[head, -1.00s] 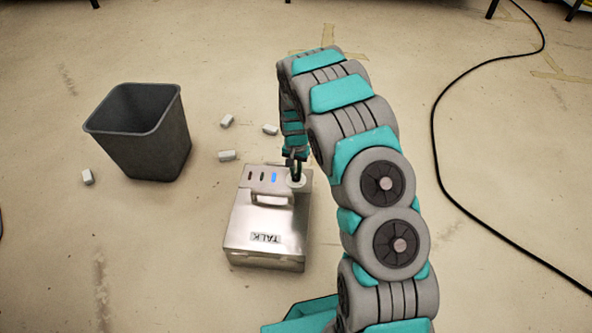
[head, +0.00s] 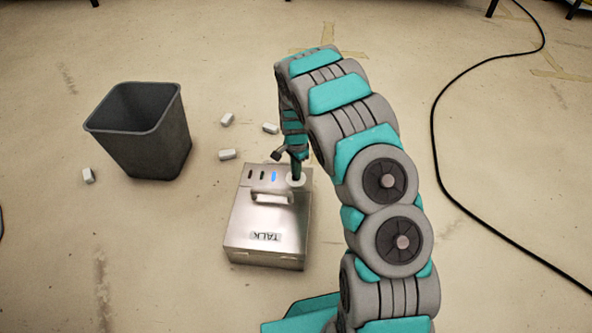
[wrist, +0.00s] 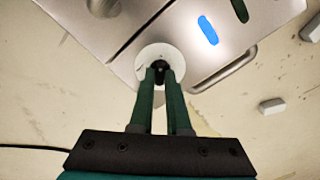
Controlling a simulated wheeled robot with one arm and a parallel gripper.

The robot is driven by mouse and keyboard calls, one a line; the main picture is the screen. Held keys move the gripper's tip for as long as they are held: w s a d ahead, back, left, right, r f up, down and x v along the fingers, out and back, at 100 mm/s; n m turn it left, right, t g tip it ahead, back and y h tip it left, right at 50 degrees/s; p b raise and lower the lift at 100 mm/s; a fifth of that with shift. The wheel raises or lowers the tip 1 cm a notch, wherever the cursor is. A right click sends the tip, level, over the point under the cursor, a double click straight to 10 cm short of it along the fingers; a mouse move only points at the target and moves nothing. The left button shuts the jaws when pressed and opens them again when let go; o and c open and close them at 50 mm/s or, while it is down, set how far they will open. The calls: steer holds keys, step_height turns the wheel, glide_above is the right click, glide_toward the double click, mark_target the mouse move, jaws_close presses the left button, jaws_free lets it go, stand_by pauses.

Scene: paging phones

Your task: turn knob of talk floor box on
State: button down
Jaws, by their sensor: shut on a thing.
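The talk floor box (head: 266,222) is a silver metal case on the floor in the head view, with a TALK label (head: 266,237) near its front edge. A row of small slots lies along its far end, and one light (head: 274,176) glows blue. The knob sits on a round white disc (head: 297,182) at the box's far right corner. In the wrist view my gripper (wrist: 161,72) is shut on the dark knob (wrist: 160,67) in the middle of the white disc (wrist: 149,57). The fingers hide most of the knob. The blue light also shows there (wrist: 208,30).
A dark grey bin (head: 150,150) stands to the left. Several small white blocks (head: 227,155) lie on the floor around them. A black cable (head: 436,130) runs along the right. The floor in front is clear.

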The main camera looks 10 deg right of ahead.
steer(key=shift+s, duration=0.1)
steer(key=c, duration=0.9)
jaws_free()
step_height(320, 180, up, 8)
steer(key=shift+f+p, duration=0.2)
steer(key=shift+p, duration=0.1)
steer(key=shift+r, duration=0.1)
